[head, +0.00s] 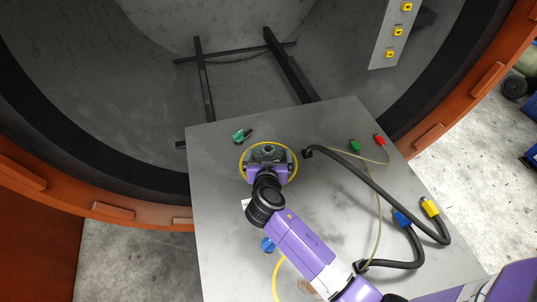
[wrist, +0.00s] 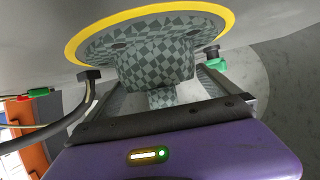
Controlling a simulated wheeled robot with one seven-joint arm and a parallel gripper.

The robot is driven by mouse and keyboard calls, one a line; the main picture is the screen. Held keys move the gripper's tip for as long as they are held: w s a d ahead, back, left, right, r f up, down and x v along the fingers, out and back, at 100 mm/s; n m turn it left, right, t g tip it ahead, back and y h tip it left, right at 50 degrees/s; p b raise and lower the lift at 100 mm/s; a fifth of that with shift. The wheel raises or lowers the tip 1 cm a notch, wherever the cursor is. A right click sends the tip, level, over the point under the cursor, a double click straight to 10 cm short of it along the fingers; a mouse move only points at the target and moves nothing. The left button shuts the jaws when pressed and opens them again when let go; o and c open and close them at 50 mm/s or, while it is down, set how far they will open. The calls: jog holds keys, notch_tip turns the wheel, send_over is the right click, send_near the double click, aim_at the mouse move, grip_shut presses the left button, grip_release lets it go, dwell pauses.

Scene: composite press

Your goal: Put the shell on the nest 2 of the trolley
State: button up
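The shell (head: 268,151) is a grey-green checkered piece with a wide round flange. In the head view it stands inside the far yellow ring (head: 242,174) on the grey trolley top (head: 216,190). In the wrist view the shell (wrist: 155,62) fills the middle, with the yellow ring (wrist: 226,17) around its flange. My gripper (head: 268,160) is at the shell, with a finger on each side of its body. Whether the fingers press on it or stand just clear, I cannot tell. Whether the flange touches the top is unclear. No nest number is readable.
A second yellow ring (head: 277,284) shows partly behind my arm. Black hoses (head: 372,184) with blue and yellow fittings cover the right side. A green fitting (head: 238,136) lies left of the far ring. The large orange-rimmed press opening (head: 110,212) stands behind the trolley.

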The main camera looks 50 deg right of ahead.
jog(key=shift+r+p, duration=0.25)
jog(key=shift+p, duration=0.05)
jog(key=v, duration=1.2)
jog(key=shift+b, duration=0.4)
jog(key=s+a+f+n+y, duration=0.1)
jog(key=s+a, duration=0.1)
jog(key=s+a+f+n+t+y, duration=0.1)
jog(key=s+a+f+n+y, duration=0.2)
jog(key=s+a+f+y, duration=0.1)
jog(key=s, duration=0.1)
jog(key=shift+a+f+n+t, duration=0.15)
jog(key=shift+a+n+t, duration=0.25)
jog(key=s+a+n+y, duration=0.1)
jog(key=s, duration=0.1)
jog(key=s+a+n+y, duration=0.1)
jog(key=s+a, duration=0.1)
jog(key=s+a+r+t+y, duration=0.1)
jog(key=s, duration=0.1)
jog(key=shift+s+a+n, duration=0.25)
jog(key=shift+a+n, duration=0.15)
jog(key=s+a+r+n+t+y, duration=0.2)
jog(key=s+r+t, duration=0.1)
jog(key=s+r, duration=0.8)
notch_tip(320, 180, up, 3)
jog(key=shift+r+n+t+y, duration=0.15)
jog(key=shift+n+t+y, duration=0.25)
jog(key=shift+r, duration=0.1)
